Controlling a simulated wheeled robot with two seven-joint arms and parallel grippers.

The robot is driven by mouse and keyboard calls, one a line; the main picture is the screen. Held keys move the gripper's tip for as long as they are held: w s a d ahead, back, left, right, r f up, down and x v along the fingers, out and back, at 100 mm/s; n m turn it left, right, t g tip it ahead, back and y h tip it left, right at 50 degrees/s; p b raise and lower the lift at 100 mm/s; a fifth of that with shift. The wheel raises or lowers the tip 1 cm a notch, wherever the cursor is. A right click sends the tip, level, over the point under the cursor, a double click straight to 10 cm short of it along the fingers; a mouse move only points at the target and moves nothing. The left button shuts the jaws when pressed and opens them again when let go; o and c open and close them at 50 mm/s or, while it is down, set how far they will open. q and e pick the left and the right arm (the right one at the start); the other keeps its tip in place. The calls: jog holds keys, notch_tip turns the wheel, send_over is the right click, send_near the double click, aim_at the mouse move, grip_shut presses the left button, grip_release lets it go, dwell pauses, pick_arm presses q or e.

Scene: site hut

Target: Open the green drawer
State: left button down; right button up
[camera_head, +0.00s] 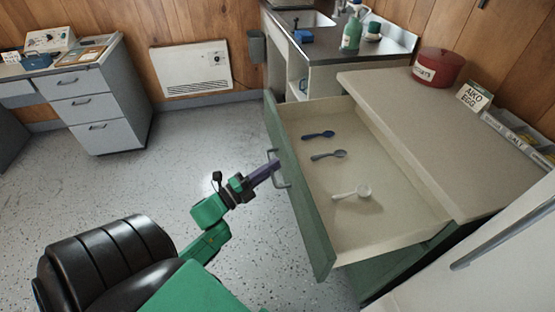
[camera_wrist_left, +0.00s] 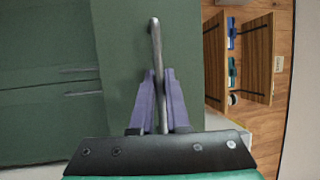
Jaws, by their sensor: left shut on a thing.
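The green drawer (camera_head: 309,210) stands pulled out from the cabinet in the head view, with its pale inside showing. In it lie a dark blue spoon (camera_head: 318,135), a grey-blue spoon (camera_head: 328,155) and a white scoop (camera_head: 352,192). My left gripper (camera_head: 274,166) is at the drawer front, shut on the metal handle (camera_head: 283,183). In the left wrist view, its purple fingers (camera_wrist_left: 156,100) sit on both sides of the handle bar (camera_wrist_left: 156,45). The green front (camera_wrist_left: 145,50) fills much of that view. My right gripper is not in view.
A pale worktop (camera_head: 420,130) above the drawer carries a red pot (camera_head: 438,68) and a small sign (camera_head: 474,96). A sink unit (camera_head: 305,20) stands behind. A grey drawer desk (camera_head: 95,100) is at the left. The speckled floor (camera_head: 170,170) between is clear.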

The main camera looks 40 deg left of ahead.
pick_arm(q)
jog(key=c, duration=0.9)
grip_release()
jog(key=b+v, duration=0.1)
jog(key=v, duration=1.3)
jog(key=shift+s, duration=0.3)
